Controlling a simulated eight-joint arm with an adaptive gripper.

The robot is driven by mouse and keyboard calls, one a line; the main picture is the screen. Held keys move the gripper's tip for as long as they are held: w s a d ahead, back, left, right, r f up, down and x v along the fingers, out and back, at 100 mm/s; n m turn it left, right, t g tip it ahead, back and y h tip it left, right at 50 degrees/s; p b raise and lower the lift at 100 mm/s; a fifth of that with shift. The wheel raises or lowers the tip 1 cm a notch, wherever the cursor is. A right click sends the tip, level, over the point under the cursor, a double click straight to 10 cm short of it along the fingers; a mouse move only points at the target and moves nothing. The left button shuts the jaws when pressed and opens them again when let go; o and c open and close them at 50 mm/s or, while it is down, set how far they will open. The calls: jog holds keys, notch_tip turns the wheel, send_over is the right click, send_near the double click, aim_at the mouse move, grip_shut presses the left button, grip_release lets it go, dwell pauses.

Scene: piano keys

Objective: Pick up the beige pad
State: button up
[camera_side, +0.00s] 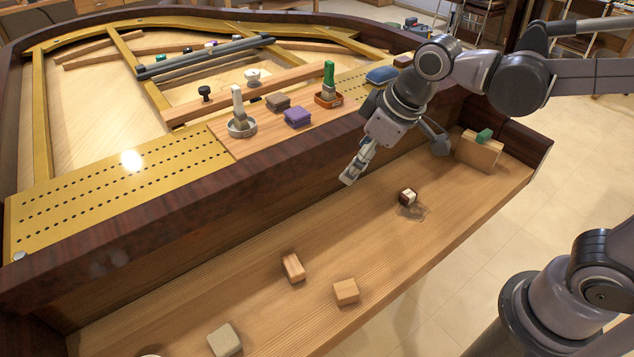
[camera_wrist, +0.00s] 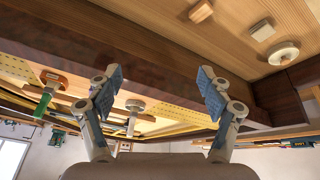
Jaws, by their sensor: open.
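The beige pad (camera_side: 224,340) is a pale grey-beige block lying flat on the wooden ledge, near the bottom of the side view. A pale block that looks like it also shows at the upper right of the wrist view (camera_wrist: 262,30), beside a round white piece. My gripper (camera_side: 350,178) is in the air over the ledge, near the dark piano rail, well up and to the right of the pad. In the wrist view my gripper (camera_wrist: 160,80) has its fingers spread wide with nothing between them.
Two wooden blocks, one striped (camera_side: 293,267) and one plain (camera_side: 346,291), lie between my gripper and the pad. A dark-and-white piece (camera_side: 408,196) lies further right. The dark rail (camera_side: 180,213) rises behind the ledge. A purple pad (camera_side: 297,117) and holders stand on the board above.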

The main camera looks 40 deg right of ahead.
jog(key=w+a+f+n+g, duration=0.2)
jog(key=w+a+n, duration=0.1)
jog(key=a, duration=0.6)
jog(key=n+g+h, duration=0.1)
jog(key=n+g, duration=0.2)
jog(key=n, duration=0.6)
send_over(223, 339)
notch_tip(223, 339, down, 16)
notch_tip(223, 339, down, 5)
jog(key=shift+a+r, duration=0.1)
jog(key=shift+a, duration=0.05)
jog(key=shift+f, duration=3.2)
jog(key=c, duration=1.2)
